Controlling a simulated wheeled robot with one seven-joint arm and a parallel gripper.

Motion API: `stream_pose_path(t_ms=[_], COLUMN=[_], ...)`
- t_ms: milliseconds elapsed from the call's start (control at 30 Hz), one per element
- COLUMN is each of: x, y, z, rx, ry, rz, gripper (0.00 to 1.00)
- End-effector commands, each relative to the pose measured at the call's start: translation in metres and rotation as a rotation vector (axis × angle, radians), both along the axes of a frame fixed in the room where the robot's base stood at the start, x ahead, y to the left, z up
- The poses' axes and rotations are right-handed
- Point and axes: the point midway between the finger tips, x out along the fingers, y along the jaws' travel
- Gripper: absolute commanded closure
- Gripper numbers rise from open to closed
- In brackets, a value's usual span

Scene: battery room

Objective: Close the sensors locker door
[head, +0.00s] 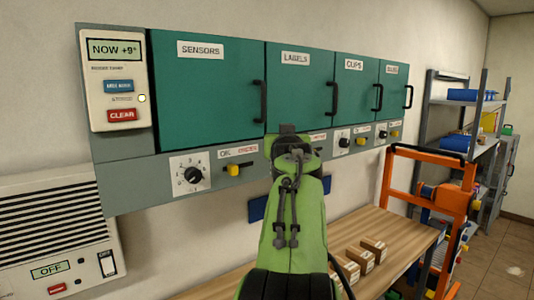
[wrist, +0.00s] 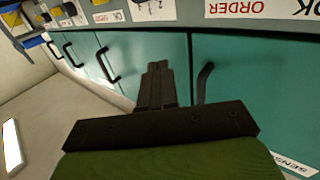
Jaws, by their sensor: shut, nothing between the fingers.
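My gripper (head: 288,128) is shut and empty, below and right of that handle in the head view. In the wrist view my gripper (wrist: 157,72) points at the locker fronts; contact cannot be told.
A grey panel with a dial (head: 191,175) and yellow sliders runs below. A wooden bench (head: 370,228) holds small boxes. An orange cart frame (head: 440,195) and grey shelves (head: 476,120) stand right.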

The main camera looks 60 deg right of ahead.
Motion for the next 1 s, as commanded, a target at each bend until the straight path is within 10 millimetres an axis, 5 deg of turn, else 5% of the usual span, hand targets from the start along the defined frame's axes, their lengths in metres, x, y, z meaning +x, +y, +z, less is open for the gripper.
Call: stream_pose_path(t_ms=[500, 1000], x=[-0.087, -0.092], y=[0.031, 0.036], z=[-0.001, -0.001], rx=[-0.001, 0.004], ry=[-0.001, 0.000], rz=[-0.003, 0.004], gripper=[1.00, 1.00])
